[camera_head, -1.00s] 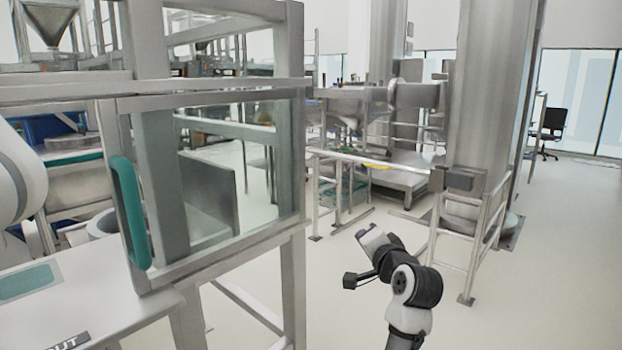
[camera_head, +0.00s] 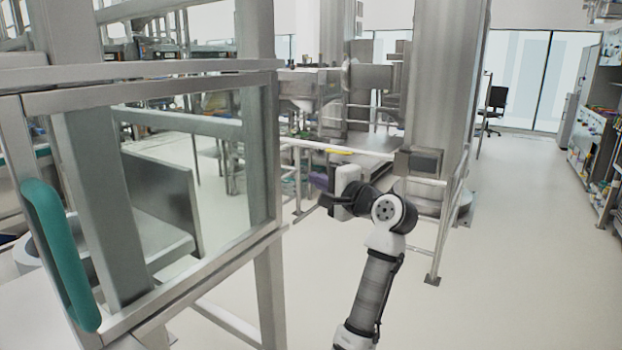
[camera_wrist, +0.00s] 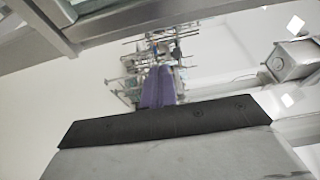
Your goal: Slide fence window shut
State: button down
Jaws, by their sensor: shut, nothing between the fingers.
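The fence window (camera_head: 215,165) is a clear pane in a grey metal frame, filling the left half of the head view. Its long teal handle (camera_head: 58,255) stands upright on the window's near left edge. My gripper (camera_head: 318,182) is right of the window, beyond its right post and clear of the handle. Its purple fingers (camera_wrist: 158,88) show closed together and empty in the wrist view. A grey frame bar (camera_wrist: 130,22) crosses the top of the wrist view; I cannot tell which part of the fence it is.
A guard rail (camera_head: 340,150) and a thick steel column (camera_head: 445,90) stand behind my arm. A grey metal box (camera_wrist: 292,60) is at the right of the wrist view. Open pale floor (camera_head: 530,240) lies to the right. Shelving (camera_head: 595,130) stands at the far right.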

jog(key=w+a+p, duration=0.2)
jog(key=w+a, duration=0.1)
jog(key=a, duration=0.3)
jog(key=shift+a+p, duration=0.35)
jog(key=shift+a, duration=0.05)
